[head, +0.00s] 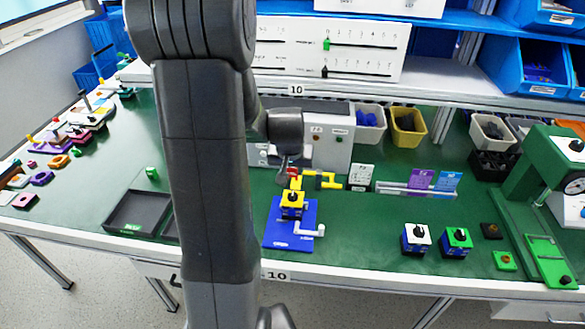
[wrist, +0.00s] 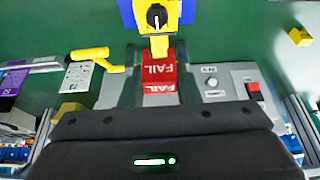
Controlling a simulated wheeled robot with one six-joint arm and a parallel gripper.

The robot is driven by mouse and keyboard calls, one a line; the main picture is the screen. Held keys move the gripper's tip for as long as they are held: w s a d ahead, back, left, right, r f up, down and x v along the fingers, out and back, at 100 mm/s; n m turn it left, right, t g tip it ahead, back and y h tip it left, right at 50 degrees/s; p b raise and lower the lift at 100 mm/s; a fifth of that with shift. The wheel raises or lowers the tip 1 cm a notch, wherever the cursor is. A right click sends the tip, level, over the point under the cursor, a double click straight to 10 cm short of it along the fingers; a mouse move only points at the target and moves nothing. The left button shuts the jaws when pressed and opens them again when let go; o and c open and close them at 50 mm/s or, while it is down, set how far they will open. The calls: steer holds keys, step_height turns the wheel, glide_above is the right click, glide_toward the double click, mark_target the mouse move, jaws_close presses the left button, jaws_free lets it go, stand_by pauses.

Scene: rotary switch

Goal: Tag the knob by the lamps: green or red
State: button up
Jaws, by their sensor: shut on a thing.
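My gripper (head: 290,172) is shut on a red tag (head: 294,183) just behind the switch with the yellow face (head: 292,206). In the wrist view the red tag (wrist: 160,75) reads FAIL and sits between my fingers (wrist: 158,62). The switch has a blue body, a yellow face and a black knob (wrist: 157,17) with a white pointer line. It stands on a blue fixture (head: 288,238) with a white handle. The grey test box (head: 330,150) stands behind, with small reddish and green lamps; which is lit is unclear.
A white-faced switch (head: 416,239) and a green-faced switch (head: 457,242) stand to the right. A dark tray (head: 137,212) lies left, partly behind my arm. A yellow clamp (head: 322,181) and a card (head: 361,177) are near the fixture. A green press (head: 535,180) stands far right.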

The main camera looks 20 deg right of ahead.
mark_target(293, 192)
steer(key=shift+f+b, duration=0.15)
steer(key=shift+b, duration=0.15)
step_height(293, 192, down, 6)
steer(key=b, duration=0.5)
steer(key=shift+r, duration=0.25)
steer(key=shift+f+b, duration=1.15)
steer(key=shift+b, duration=0.25)
stand_by(1.5)
steer(key=o, duration=1)
steer(key=shift+s+r, duration=0.1)
steer(key=v, duration=1.3)
steer(key=shift+r, duration=0.35)
steer(key=shift+r, duration=0.1)
